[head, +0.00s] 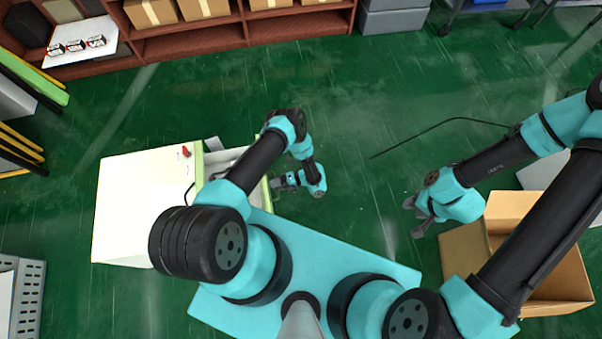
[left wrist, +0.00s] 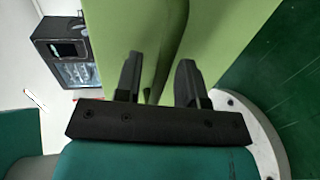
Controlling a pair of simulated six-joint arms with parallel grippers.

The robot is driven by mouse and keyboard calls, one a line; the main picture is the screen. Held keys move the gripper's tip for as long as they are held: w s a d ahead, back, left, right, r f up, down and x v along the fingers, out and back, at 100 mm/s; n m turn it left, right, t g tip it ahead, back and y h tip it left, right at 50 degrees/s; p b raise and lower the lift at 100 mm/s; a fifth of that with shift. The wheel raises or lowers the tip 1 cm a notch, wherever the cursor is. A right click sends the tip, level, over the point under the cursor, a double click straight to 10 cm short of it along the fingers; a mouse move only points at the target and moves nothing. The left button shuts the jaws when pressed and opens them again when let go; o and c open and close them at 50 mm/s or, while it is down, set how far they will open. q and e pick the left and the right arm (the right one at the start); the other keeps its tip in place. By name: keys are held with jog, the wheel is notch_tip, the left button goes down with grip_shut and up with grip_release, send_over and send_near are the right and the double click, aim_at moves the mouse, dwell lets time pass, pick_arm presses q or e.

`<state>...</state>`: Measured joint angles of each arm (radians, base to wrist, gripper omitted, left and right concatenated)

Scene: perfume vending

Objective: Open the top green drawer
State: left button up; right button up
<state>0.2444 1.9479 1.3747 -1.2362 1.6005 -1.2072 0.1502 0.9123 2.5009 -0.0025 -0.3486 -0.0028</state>
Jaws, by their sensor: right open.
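The white cabinet (head: 135,210) stands at the left in the head view. A drawer with a pale green front (head: 266,190) is pulled out from its right side, and its light interior (head: 228,158) shows partly behind my left arm. My left gripper (head: 277,183) is at the outer face of this front. In the left wrist view, its two dark fingers (left wrist: 158,80) stand apart against the green front (left wrist: 225,35), with a narrow part between them. I cannot tell whether they clamp it. My right gripper (head: 418,215) is open and empty above the floor, well to the right.
An open cardboard box (head: 465,255) stands under my right arm. A small red item (head: 186,151) lies on the cabinet top. A dark box with a glass front (left wrist: 68,50) shows beyond the green front. Shelves with boxes (head: 205,38) line the back. The green floor between my grippers is clear.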

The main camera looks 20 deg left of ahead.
pick_arm(q)
jog(key=v, duration=1.7)
jog(key=shift+w+f, duration=0.1)
jog(key=s+a+r+n+t+h, duration=0.3)
jog(key=r+n+h, duration=0.2)
jog(key=r+n, duration=0.4)
jog(key=s+a+r+n+t+h, duration=0.3)
jog(key=r+n+h, duration=0.3)
jog(key=r+n, duration=0.4)
jog(key=s+a+r+n+t+h, duration=0.2)
jog(key=s+r+n+t+h, duration=0.1)
jog(key=r+n, duration=0.7)
jog(key=s+n+h, duration=0.1)
jog(key=n+h, duration=0.1)
jog(key=shift+s+a+h, duration=0.15)
jog(key=shift+a+h, duration=0.25)
